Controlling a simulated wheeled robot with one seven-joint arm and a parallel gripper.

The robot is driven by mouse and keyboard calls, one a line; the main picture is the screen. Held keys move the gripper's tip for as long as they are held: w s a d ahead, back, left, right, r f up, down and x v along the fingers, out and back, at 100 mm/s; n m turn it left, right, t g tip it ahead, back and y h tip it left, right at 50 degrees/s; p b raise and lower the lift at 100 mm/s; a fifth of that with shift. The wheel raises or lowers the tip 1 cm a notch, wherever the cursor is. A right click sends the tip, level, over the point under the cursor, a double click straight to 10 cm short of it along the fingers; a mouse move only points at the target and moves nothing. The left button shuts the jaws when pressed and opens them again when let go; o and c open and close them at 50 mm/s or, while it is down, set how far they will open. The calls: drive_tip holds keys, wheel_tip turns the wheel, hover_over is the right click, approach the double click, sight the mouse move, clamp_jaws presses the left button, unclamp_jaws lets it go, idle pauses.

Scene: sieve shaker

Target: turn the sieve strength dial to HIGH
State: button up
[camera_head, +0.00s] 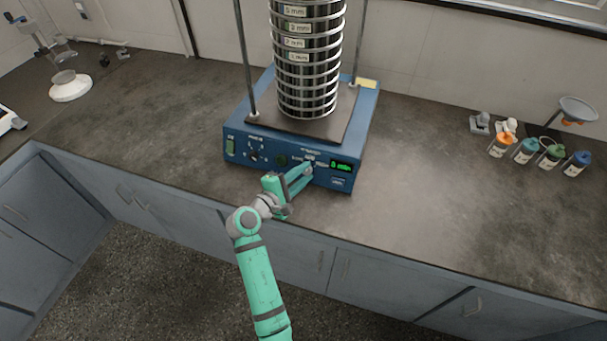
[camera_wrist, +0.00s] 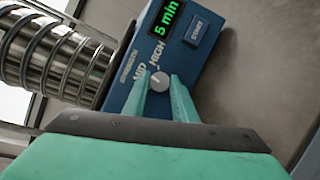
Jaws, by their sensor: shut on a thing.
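The sieve shaker (camera_head: 345,120) is a blue box on the counter with a tall stack of silver sieves (camera_head: 306,55) on it. The strength dial (camera_wrist: 159,80) is a small pale round knob on its front panel. The labels MID (camera_wrist: 140,74) and HIGH (camera_wrist: 157,54) show beside the dial. I cannot tell exactly where its pointer aims. My gripper (camera_wrist: 160,86) is shut on the dial, with one teal finger on each side. In the head view my gripper (camera_head: 306,172) reaches the right part of the panel and largely hides the dial.
A green display (camera_head: 341,165) reads "5 min" in the wrist view, beside a START button (camera_wrist: 197,31). Several capped bottles (camera_head: 525,150) stand at right. The counter between is clear.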

drive_tip(key=m+g, duration=0.1)
drive_tip(key=m, duration=0.4)
drive_tip(key=shift+w+r+m+g+y, duration=0.1)
drive_tip(key=shift+r+m+g+y, duration=0.1)
drive_tip(key=shift+m+g+y, duration=0.7)
drive_tip(key=shift+m+y, duration=0.1)
drive_tip(key=shift+m, duration=1.3)
drive_tip(key=o, duration=1)
drive_tip(key=shift+o, duration=0.2)
drive_tip(key=shift+a+r, duration=0.1)
drive_tip(key=v, duration=1)
drive_tip(key=shift+s+r, duration=0.2)
drive_tip(key=shift+s, duration=0.1)
drive_tip(key=shift+a, duration=0.2)
